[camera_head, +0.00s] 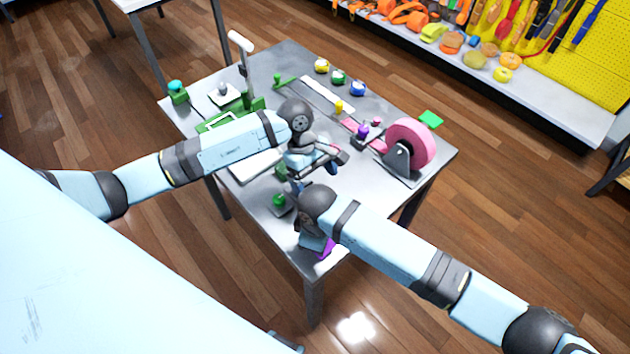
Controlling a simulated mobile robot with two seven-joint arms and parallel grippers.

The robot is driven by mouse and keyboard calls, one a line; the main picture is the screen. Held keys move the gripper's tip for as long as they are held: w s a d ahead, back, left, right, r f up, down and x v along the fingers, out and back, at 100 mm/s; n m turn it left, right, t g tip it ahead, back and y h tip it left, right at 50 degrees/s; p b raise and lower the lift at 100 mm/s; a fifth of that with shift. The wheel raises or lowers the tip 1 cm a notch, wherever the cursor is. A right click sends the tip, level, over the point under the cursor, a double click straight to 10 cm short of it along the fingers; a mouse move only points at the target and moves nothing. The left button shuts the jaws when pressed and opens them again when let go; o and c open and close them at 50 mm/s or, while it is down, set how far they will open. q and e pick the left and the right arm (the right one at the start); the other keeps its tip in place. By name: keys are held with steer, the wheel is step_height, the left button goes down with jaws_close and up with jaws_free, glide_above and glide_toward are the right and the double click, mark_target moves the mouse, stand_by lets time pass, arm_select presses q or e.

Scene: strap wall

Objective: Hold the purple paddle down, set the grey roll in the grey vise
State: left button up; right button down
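A purple piece (326,249), which looks like the paddle, shows at the near corner of the table. My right gripper (312,243) points down right beside it; I cannot tell whether they touch, and my wrist hides much of it. My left gripper (333,160) is low over the middle of the table, and its fingertips are too small to read. I cannot make out a grey roll or a grey vise for certain. A grey ball-like knob (222,88) stands on a white plate at the far left. My arms hide part of the tabletop.
A large pink wheel (412,140) in a grey bracket stands at the right edge. Yellow (321,65), green (338,76) and blue (358,88) rolls line the back. A purple knob (363,131) stands near the wheel. Green fixtures (252,101) and an upright lever (241,45) are at left.

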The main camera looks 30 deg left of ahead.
stand_by(0.3)
arm_select(q)
step_height(320, 180, up, 7)
steer(key=p, duration=0.7)
arm_select(e)
step_height(320, 180, up, 7)
steer(key=shift+r, duration=0.1)
arm_select(q)
steer(key=shift+f+b, duration=0.95)
arm_select(e)
step_height(320, 180, up, 14)
steer(key=shift+f, duration=0.2)
